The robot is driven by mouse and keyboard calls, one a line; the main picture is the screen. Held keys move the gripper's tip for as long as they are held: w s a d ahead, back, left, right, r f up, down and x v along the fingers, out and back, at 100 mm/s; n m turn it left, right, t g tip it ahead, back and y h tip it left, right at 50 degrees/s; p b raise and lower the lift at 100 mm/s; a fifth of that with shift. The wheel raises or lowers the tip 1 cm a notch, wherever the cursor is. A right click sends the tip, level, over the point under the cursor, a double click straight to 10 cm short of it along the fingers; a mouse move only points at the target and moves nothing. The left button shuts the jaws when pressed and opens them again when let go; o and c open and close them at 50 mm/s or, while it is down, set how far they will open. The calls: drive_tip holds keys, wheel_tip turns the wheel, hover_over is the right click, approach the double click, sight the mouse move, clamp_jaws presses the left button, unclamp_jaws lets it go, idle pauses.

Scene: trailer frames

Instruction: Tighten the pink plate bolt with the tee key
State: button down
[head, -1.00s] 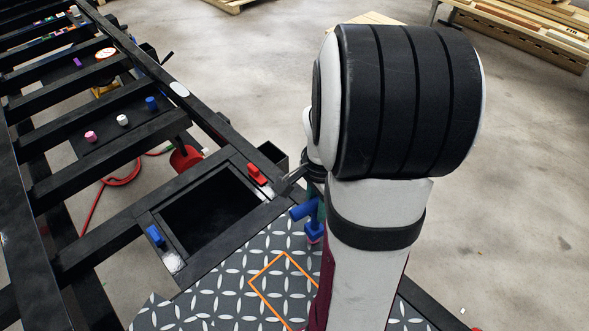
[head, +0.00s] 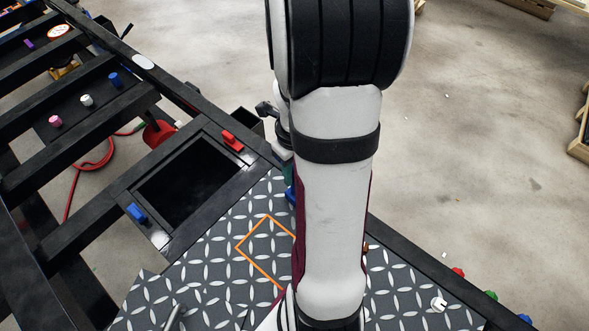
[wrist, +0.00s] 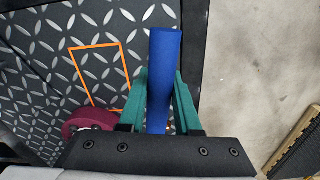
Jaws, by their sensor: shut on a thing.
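My gripper (wrist: 160,100) has green fingers and is shut on a blue bar, seemingly the tee key (wrist: 165,60). The bar stands between the fingers and reaches past their tips in the wrist view. In the head view only slivers of green finger and blue key (head: 290,195) show at the left edge of my arm, above the tread plate (head: 215,235). A pink peg (head: 55,121) stands on a dark panel at the left, well away from my gripper. My arm hides what lies under the key, so I cannot tell whether the key touches a bolt.
An orange outline (head: 252,232) is marked on the tread plate beside the key. A dark square opening (head: 190,180) has a red latch (head: 232,140) and a blue latch (head: 137,213). White (head: 86,100) and blue (head: 115,79) pegs stand near the pink one. Concrete floor lies right.

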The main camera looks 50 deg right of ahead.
drive_tip(key=shift+m, duration=0.5)
drive_tip(key=shift+r, duration=2.55)
